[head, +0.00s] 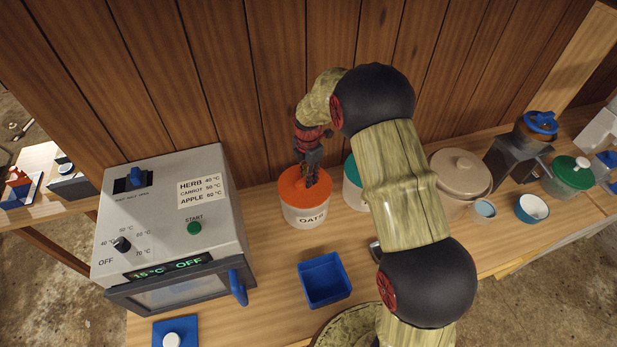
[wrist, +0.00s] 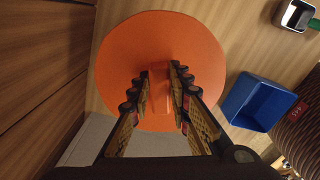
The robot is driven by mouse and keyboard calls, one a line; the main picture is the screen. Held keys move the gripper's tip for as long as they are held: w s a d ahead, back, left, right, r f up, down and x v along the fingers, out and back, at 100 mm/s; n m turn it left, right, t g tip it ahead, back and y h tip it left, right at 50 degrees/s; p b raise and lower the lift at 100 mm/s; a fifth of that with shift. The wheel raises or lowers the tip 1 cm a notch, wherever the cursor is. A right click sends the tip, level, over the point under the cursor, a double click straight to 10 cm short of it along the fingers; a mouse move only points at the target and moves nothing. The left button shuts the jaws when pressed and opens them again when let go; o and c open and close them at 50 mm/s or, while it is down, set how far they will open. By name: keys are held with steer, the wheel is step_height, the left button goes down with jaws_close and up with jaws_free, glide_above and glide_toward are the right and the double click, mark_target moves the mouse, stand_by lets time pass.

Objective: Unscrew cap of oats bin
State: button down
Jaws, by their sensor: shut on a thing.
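My gripper (head: 311,181) comes down on the cap from above. In the wrist view my gripper (wrist: 162,80) is shut on the raised orange grip at the cap's centre, one finger on each side. I cannot tell from these frames whether the cap is loose.
A grey dryer box (head: 170,215) with a blue handle stands left of the bin. An open blue container (head: 324,279) sits in front of the bin. A teal-lidded jar (head: 352,172) is close on its right, partly behind my arm. A beige lidded pot (head: 459,172) stands farther right.

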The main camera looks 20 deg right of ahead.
steer(key=shift+w, duration=0.1)
steer(key=n, duration=0.4)
steer(key=shift+w+a+n, duration=0.2)
steer(key=shift+n, duration=0.2)
steer(key=n, duration=0.4)
steer(key=shift+w+a+n, duration=0.1)
steer(key=shift+a+n, duration=0.15)
steer(key=shift+n, duration=0.05)
steer(key=c, duration=1.6)
jaws_free()
